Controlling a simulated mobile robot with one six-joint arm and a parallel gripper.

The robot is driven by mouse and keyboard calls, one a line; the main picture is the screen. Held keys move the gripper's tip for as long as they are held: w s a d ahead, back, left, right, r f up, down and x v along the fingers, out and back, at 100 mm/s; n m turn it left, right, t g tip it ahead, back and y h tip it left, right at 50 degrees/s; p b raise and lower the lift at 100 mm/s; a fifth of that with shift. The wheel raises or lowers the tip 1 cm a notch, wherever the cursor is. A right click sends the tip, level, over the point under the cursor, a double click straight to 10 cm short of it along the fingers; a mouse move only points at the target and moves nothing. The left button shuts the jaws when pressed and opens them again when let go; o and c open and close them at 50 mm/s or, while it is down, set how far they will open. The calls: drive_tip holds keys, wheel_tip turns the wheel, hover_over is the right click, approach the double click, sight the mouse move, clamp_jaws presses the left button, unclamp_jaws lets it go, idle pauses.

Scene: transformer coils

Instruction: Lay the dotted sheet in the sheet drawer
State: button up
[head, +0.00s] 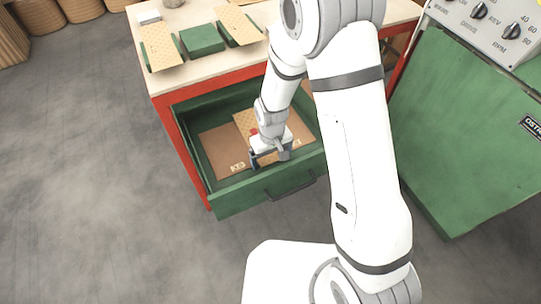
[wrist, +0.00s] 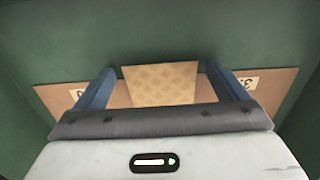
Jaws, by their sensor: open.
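The sheet drawer (head: 233,199) is green and pulled open under the bench. A tan dotted sheet (wrist: 160,84) lies in it, flat on brown board, and shows between my fingers in the wrist view. In the head view the dotted sheet (head: 242,121) is partly hidden behind my wrist. My gripper (head: 270,161) is inside the drawer near its front, pointing down. Its two blue fingers (wrist: 160,70) are spread wide, one to each side of the dotted sheet, with visible gaps. The sheet's near edge is hidden by my gripper body.
The brown boards (head: 213,145) on the drawer floor carry pale labels. On the bench top (head: 185,78), two more tan patterned sheets (head: 160,47) lie tilted beside a green block (head: 202,39). A green machine (head: 470,130) with knobs stands at right.

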drive_tip(key=shift+r, duration=0.1)
wheel_tip(320, 180, up, 12)
drive_tip(key=p, duration=0.3)
drive_tip(key=s+d+r+m, duration=0.3)
drive_tip(key=s+d+r, duration=0.3)
drive_tip(key=d+r, duration=0.2)
drive_tip(key=s+d+r+m+t, duration=0.1)
drive_tip(key=s+d+r+m, duration=0.2)
drive_tip(key=s+d+r, duration=0.4)
drive_tip(key=d+r, duration=0.1)
drive_tip(key=d, duration=0.3)
drive_tip(key=shift+s+d+t, duration=0.15)
drive_tip(key=shift+d+t, duration=0.15)
drive_tip(key=shift+r, duration=0.2)
